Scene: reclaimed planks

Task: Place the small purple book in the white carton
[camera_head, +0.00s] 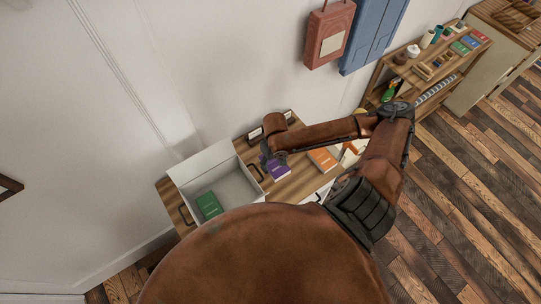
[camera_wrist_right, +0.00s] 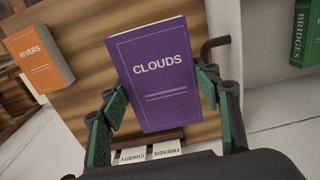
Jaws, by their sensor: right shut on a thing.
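The small purple book (camera_head: 279,171), labelled CLOUDS, also shows in the right wrist view (camera_wrist_right: 158,75). My right gripper (camera_head: 267,160) is shut on it, with a green finger pad on each side in the wrist view (camera_wrist_right: 163,92). The book is over the wooden tabletop; I cannot tell how far above it. The white carton (camera_head: 201,160) stands open to the left of the book in the head view. A green book (camera_head: 209,205) lies inside it. The carton's pale wall also shows at the right of the wrist view (camera_wrist_right: 262,95). My left gripper is not in view.
An orange book (camera_head: 322,160) lies on the tabletop (camera_head: 300,183) to the right. Two white-labelled items, CHARITY and FRIENDS (camera_wrist_right: 150,154), show below the purple book. A dark handle (camera_wrist_right: 213,45) is beside the carton. A shelf unit (camera_head: 430,78) stands at the back right.

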